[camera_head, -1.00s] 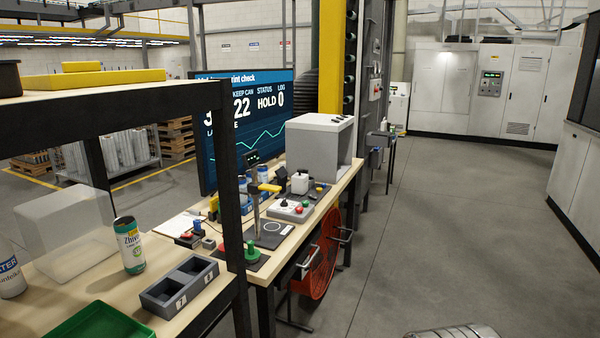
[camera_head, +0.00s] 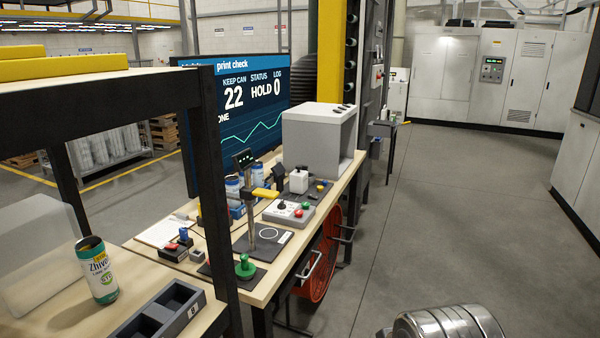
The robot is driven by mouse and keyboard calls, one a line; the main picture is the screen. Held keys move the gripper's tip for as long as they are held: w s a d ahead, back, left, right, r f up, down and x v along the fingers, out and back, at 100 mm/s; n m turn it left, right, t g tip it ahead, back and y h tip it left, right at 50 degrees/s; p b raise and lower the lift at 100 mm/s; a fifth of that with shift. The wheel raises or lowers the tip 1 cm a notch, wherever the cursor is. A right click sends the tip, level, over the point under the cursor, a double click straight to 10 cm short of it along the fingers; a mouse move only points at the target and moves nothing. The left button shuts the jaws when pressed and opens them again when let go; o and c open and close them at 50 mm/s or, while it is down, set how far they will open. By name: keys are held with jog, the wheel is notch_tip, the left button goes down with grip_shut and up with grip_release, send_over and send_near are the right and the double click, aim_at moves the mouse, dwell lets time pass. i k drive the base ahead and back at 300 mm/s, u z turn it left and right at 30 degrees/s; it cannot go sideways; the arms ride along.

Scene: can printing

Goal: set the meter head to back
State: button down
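A post stands on a dark square base plate (camera_head: 263,246) with a white ring mark, on the wooden bench. A yellow piece (camera_head: 265,193) sticks out from the post lower down, toward the right. I cannot tell for sure which of these is the meter head, nor any setting marks on it. My gripper is not in view; only a silver part of my arm shows at the bottom right, well apart from the bench.
A box with red and green buttons and a black knob (camera_head: 288,212) sits behind the plate. A green-knobbed fixture (camera_head: 245,266) is at the front edge. A black shelf post (camera_head: 190,150) stands at left, near a printed can (camera_head: 97,270). The floor (camera_head: 430,220) at right is clear.

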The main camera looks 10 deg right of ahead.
aim_at(298, 179)
jog(key=z, duration=0.25)
jog(key=i, duration=1.3)
jog(key=u, duration=0.4)
